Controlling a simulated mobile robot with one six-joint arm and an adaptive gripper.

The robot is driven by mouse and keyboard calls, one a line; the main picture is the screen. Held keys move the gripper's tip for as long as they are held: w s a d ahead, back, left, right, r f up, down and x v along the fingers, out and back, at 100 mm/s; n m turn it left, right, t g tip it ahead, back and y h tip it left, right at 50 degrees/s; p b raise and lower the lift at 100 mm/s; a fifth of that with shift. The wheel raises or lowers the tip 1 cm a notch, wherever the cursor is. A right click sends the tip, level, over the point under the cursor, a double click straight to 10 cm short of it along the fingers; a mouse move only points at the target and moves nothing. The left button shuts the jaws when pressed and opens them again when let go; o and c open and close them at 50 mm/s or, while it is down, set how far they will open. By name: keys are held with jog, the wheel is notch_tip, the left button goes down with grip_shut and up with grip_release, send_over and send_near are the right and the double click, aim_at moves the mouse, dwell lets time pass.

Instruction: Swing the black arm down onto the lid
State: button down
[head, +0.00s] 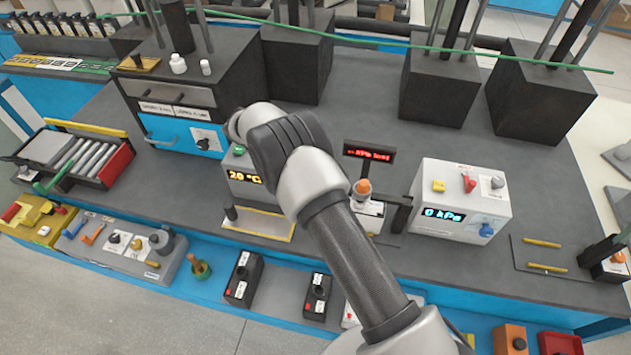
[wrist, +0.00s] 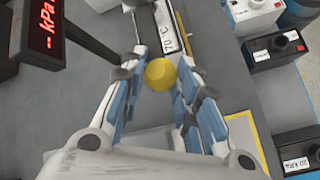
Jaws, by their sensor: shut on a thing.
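In the wrist view my gripper (wrist: 162,82) is closed in around a rounded yellow knob (wrist: 160,75), with the blue-padded fingers on both sides of it. A narrow white strip marked 70 °C (wrist: 168,30) with dark edges lies just beyond the knob. I cannot tell which of the dark parts there is the black arm, or whether the knob belongs to it; the lid is not clear either. In the head view my own arm hides my gripper. A small station there carries an orange knob (head: 362,187) and a black upright (head: 402,212).
A red display reading -- kPa (wrist: 42,28) stands close on the left in the wrist view. In the head view a white kPa box (head: 460,200) stands right of the station, and a yellow-edged tray (head: 262,224) lies left.

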jog(key=shift+s+f, duration=0.3)
jog(key=shift+f, duration=0.55)
jog(key=c, duration=1.6)
grip_release()
jog(key=shift+c, duration=0.2)
jog(key=shift+o, duration=1.4)
jog(key=shift+w+f, duration=0.2)
jog(key=shift+w, duration=0.1)
jog(key=shift+o, duration=0.7)
jog(key=shift+r, duration=0.35)
jog(key=shift+v, duration=5.95)
